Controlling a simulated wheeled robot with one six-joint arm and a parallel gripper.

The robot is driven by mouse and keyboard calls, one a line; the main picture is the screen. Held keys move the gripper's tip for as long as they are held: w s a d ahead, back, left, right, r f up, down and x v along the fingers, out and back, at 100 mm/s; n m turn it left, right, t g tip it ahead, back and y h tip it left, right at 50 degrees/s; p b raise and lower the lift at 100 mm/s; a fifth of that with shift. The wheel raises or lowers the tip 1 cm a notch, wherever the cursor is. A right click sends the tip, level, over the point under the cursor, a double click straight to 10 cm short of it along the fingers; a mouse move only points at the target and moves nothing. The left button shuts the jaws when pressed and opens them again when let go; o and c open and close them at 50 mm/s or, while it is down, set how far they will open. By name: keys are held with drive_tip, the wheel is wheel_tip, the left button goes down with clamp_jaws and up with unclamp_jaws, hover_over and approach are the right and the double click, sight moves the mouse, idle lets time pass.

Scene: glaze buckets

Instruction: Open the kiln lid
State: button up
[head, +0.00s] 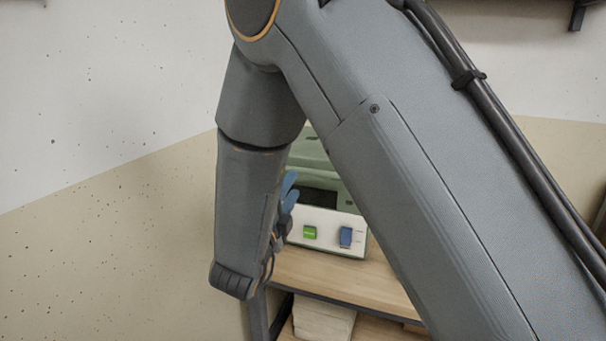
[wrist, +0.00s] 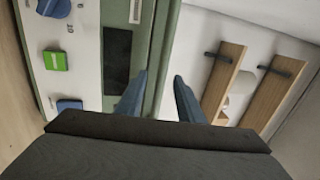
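The kiln (head: 318,170) is a green box with a white front panel, standing on a wooden bench and partly hidden by my arm in the head view. I cannot tell the lid's seam or handle, nor whether the lid is open. My gripper (wrist: 158,100) has its two blue fingertips apart with nothing between them, over the green edge of the kiln. In the head view my gripper (head: 289,194) is in front of the kiln.
The wooden bench top (head: 340,280) has bare room in front of the kiln, with pale stacked items (head: 322,320) on a shelf below. Wooden shelves (wrist: 224,85) on the white wall show at the right of the wrist view.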

sight(301, 173)
drive_tip(key=shift+m+h, duration=0.3)
drive_tip(key=shift+h, duration=0.1)
drive_tip(key=p+x, duration=0.2)
drive_tip(key=x, duration=0.5)
drive_tip(key=shift+w+d+r, duration=0.2)
drive_tip(key=shift+w+d, duration=0.05)
drive_tip(key=shift+a, duration=0.1)
clamp_jaws()
